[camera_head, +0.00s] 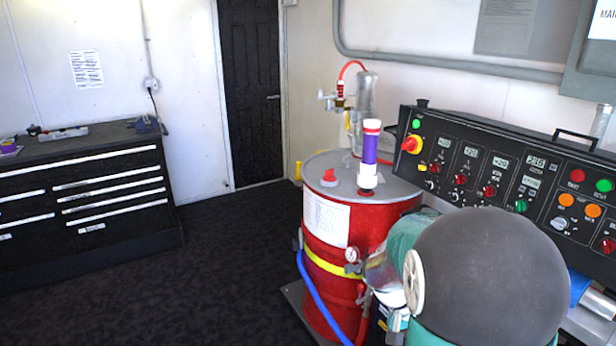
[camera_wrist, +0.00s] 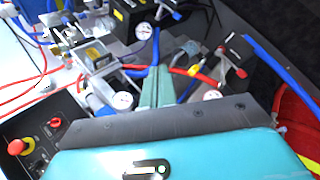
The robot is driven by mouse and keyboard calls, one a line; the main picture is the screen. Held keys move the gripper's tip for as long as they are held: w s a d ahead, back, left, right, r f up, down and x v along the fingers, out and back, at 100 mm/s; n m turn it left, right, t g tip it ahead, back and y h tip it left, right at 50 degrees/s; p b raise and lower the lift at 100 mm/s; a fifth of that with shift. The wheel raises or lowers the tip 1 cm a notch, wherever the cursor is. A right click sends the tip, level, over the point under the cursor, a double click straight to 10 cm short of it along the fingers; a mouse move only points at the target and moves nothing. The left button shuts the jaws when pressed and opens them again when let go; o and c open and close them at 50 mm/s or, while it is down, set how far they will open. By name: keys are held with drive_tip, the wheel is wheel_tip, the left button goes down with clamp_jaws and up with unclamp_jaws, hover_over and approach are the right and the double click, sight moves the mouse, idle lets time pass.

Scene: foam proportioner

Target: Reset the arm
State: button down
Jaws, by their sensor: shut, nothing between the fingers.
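My gripper (camera_wrist: 158,76) shows in the wrist view as narrow green fingers. They are together with nothing between them. They point toward hoses, gauges and valve fittings, and I cannot tell how far off these are. In the head view my arm fills the lower right, with a dark rounded link and green parts, and I cannot make out the fingers there. The arm stands in front of the red drum (camera_head: 329,256) and the black control panel (camera_head: 477,158) and hides parts of both.
A white and purple cylinder (camera_head: 369,150) stands on the drum top. Pressure gauges (camera_wrist: 122,100), a blue hose (camera_wrist: 275,65) and red lines lie around the fingers. A black tool cabinet (camera_head: 90,195) stands at the left. The dark floor (camera_head: 220,270) between cabinet and drum is clear.

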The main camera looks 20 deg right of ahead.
drive_tip(key=s+a+r+n+t+y, duration=0.1)
drive_tip(key=a+r+n+t+y, duration=0.2)
drive_tip(key=a, duration=0.9)
drive_tip(key=s+a+r+n+t+y, duration=0.2)
drive_tip(key=a+r+t, duration=0.6)
drive_tip(key=a+r, duration=0.4)
drive_tip(key=a+n+y, duration=0.1)
drive_tip(key=n, duration=0.1)
drive_tip(key=shift+r+n, duration=0.15)
drive_tip(key=shift+n, duration=0.15)
drive_tip(key=shift+s+d, duration=0.1)
drive_tip(key=shift+d, duration=0.05)
